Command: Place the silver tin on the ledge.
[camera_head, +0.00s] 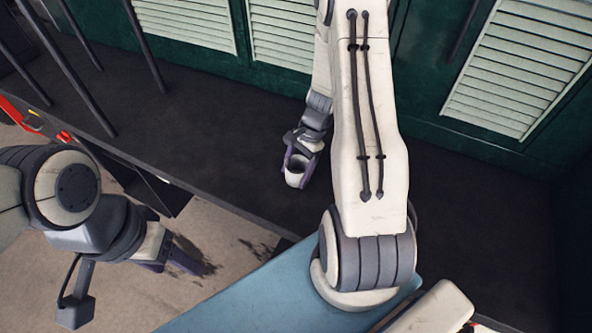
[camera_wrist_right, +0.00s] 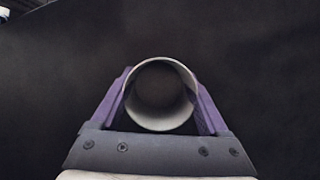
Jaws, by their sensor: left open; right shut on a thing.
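The silver tin (camera_wrist_right: 160,126) is a round, open-topped can between the purple fingers of my right gripper (camera_wrist_right: 160,103), as the right wrist view shows. In the head view the tin (camera_head: 296,177) is small and pale, with my right gripper (camera_head: 299,163) shut on it. The dark ledge (camera_head: 215,135) runs below the green wall, and the tin shows against it. I cannot tell whether the tin's base touches the ledge. My left gripper (camera_head: 168,262) is open and empty at the lower left, over the pale floor.
Green panels with white louvred shutters (camera_head: 285,35) stand behind the ledge. Dark upright bars (camera_head: 75,75) rise at the left. A red object (camera_head: 22,113) lies at the left edge. A blue surface (camera_head: 250,300) is at the front. The ledge around the tin looks clear.

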